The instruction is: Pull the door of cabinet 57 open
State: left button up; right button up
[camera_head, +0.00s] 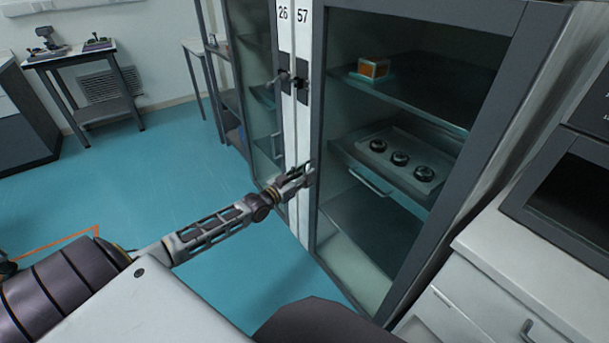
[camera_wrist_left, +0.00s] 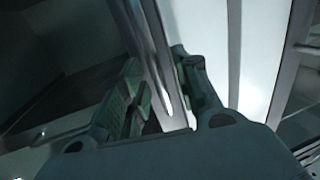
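Cabinet 57 (camera_head: 303,16) carries its number on a white strip, and its glass door (camera_head: 319,120) with a dark grey frame looks shut. A small black handle (camera_head: 301,84) sits on a dark plate high on the door's left edge. My left gripper (camera_head: 306,176) is at the door's left edge, well below that handle. In the left wrist view, its green-padded fingers (camera_wrist_left: 163,92) are apart, with a shiny upright metal strip (camera_wrist_left: 156,50) between them. I cannot tell whether they touch it. My right gripper is not in view.
Cabinet 26 (camera_head: 283,15) adjoins on the left with its own handle (camera_head: 281,77). Behind the glass are an orange box (camera_head: 373,68) and a tray (camera_head: 436,178) with black round parts. A white counter (camera_head: 500,250) stands at right. The blue floor (camera_head: 180,180) at left is clear.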

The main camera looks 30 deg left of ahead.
pick_arm(q)
jog(key=shift+w+d, duration=0.1)
jog(key=shift+w, duration=0.1)
jog(key=shift+c, duration=0.5)
grip_shut()
